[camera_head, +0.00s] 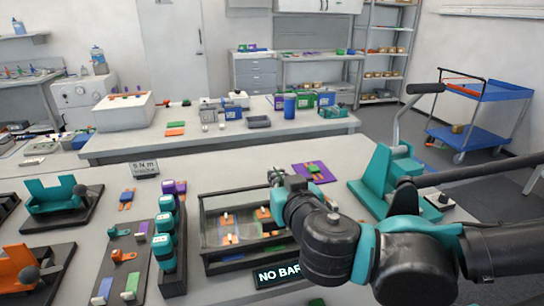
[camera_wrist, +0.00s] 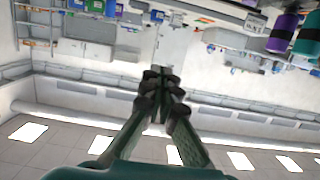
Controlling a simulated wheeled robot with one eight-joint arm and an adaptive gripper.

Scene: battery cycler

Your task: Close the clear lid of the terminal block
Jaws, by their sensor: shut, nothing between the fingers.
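A black-framed tray-like block (camera_head: 214,268) with a clear panel (camera_head: 212,205) stands on the near bench in the head view. Orange and white pieces show through and below the panel. I take this for the terminal block; the exact angle of its lid is hard to tell. My gripper (camera_head: 277,178) is at the block's far right edge in the picture, with the arm covering the block's right side. I cannot tell whether it touches the panel. In the wrist view my gripper (camera_wrist: 160,75) has its fingertips together and empty; the block is not recognisable there.
A row of teal-topped cylinders (camera_head: 166,243) stands close left of the block. A purple mat (camera_head: 315,172) lies behind, and a teal lever fixture (camera_head: 375,180) stands to the right. Bench behind the block is mostly clear.

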